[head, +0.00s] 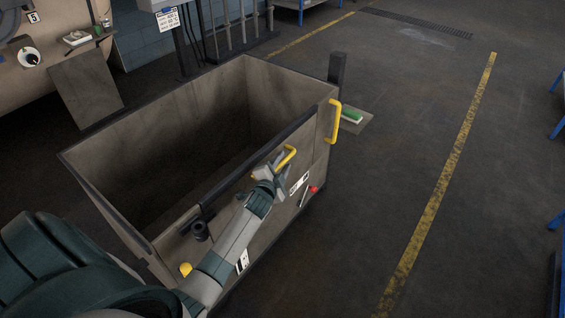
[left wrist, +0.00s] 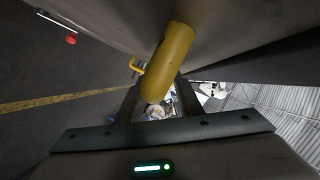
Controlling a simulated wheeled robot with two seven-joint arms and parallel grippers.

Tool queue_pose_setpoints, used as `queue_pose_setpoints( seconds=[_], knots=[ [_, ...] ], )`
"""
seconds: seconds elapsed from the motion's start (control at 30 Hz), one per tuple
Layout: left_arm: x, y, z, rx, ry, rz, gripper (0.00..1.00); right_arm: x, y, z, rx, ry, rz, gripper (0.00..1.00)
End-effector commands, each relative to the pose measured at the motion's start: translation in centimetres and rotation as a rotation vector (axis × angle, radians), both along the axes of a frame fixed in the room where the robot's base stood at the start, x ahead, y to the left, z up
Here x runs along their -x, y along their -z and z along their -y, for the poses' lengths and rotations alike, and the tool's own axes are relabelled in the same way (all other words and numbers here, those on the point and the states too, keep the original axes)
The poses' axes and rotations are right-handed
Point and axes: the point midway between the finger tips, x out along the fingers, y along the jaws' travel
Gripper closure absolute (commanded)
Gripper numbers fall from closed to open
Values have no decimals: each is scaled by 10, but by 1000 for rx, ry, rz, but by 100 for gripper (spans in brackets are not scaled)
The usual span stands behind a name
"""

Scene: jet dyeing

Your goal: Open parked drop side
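The parked cart (head: 150,118) is a deep, empty, grey-brown open bin. Its near side, the drop side (head: 262,222), stands upright with a dark top rail (head: 262,152). A yellow handle (head: 287,157) is on this side near the rail. My left gripper (head: 272,171) is at that handle. In the left wrist view, the yellow bar (left wrist: 168,60) lies between the fingers (left wrist: 157,100), which stand apart; firm contact cannot be made out. A red-tipped latch (head: 313,189) and a yellow knob (head: 185,269) sit lower on the side. My right gripper is not in view.
A second yellow handle (head: 335,121) is at the cart's right corner, near a dark post (head: 337,68). A large rounded machine (head: 45,65) stands back left. The floor right of the cart is clear.

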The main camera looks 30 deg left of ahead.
Motion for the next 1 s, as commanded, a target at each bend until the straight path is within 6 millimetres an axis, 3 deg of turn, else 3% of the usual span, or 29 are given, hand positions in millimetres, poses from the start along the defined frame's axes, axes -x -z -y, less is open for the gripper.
queue_pose_setpoints(
  seconds=[0.4, 0.57, 0.87, 1.0],
  knots=[
    [-5, 1, -1, 0, 0, 0, 68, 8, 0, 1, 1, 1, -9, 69],
    [-5, 1, -1, 1, 0, 0, 100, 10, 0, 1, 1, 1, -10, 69],
    [-6, 2, -1, -3, 0, 0, 100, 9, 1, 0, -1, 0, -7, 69],
    [-8, 4, 1, -14, 0, 2, 100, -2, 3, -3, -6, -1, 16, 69]
  ],
)
